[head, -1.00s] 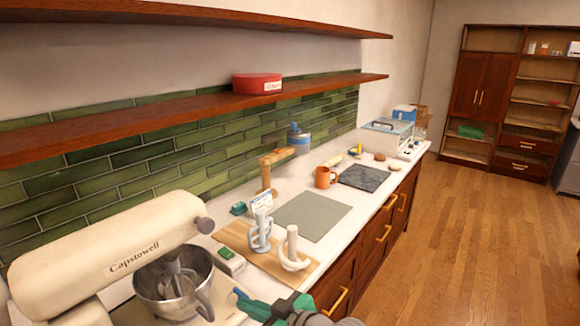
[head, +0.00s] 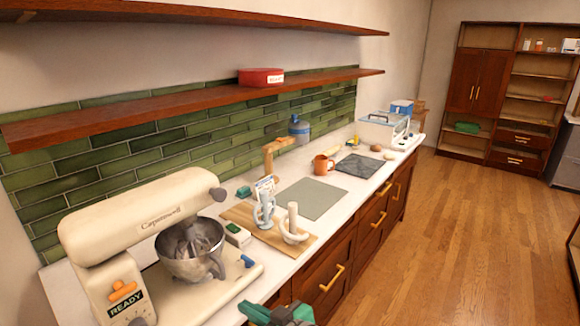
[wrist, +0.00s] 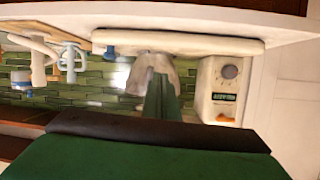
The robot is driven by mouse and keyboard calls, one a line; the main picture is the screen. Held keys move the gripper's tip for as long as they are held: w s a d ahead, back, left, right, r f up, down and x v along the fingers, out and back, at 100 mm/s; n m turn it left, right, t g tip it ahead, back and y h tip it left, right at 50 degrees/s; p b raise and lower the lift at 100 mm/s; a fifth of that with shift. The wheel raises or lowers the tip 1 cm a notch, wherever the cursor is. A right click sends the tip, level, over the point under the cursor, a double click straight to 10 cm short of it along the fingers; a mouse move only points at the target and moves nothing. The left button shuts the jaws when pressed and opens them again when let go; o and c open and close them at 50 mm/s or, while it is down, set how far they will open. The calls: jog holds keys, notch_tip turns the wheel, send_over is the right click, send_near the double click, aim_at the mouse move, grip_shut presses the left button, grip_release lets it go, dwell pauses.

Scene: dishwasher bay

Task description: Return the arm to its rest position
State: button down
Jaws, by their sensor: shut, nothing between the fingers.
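My gripper (head: 262,313) shows at the bottom edge of the head view as green and dark parts, in front of the counter and right of the mixer's base. It is shut with nothing held. In the wrist view its green and black body fills the bottom, and a green finger (wrist: 163,103) points up the picture toward the mixer bowl. The rest of my arm is mostly cut off by the lower edge of the head view.
A cream stand mixer (head: 140,222) with a steel bowl (head: 190,262) stands nearest. A wooden board (head: 243,214) with white attachments, a grey mat (head: 312,198) and an orange mug (head: 322,166) lie farther along the counter. Open wooden floor (head: 450,240) is at right.

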jog(key=s+d+f+m+t+h, duration=0.25)
jog(key=s+f+m+h, duration=0.2)
jog(key=s+f, duration=0.4)
jog(key=s+d+f+m+t+h, duration=0.25)
jog(key=s+f+m, duration=0.25)
jog(key=f, duration=0.6)
jog(key=s+d+r+h, duration=0.1)
jog(key=s+d, duration=0.1)
jog(key=s, duration=1)
jog(key=s+d+r+h, duration=0.1)
jog(key=s+d+h, duration=0.1)
jog(key=s, duration=1)
jog(key=shift+d+r+n+t+h, duration=0.25)
jog(key=shift+r+n+t+h, duration=0.05)
jog(key=shift+r+n+t, duration=0.1)
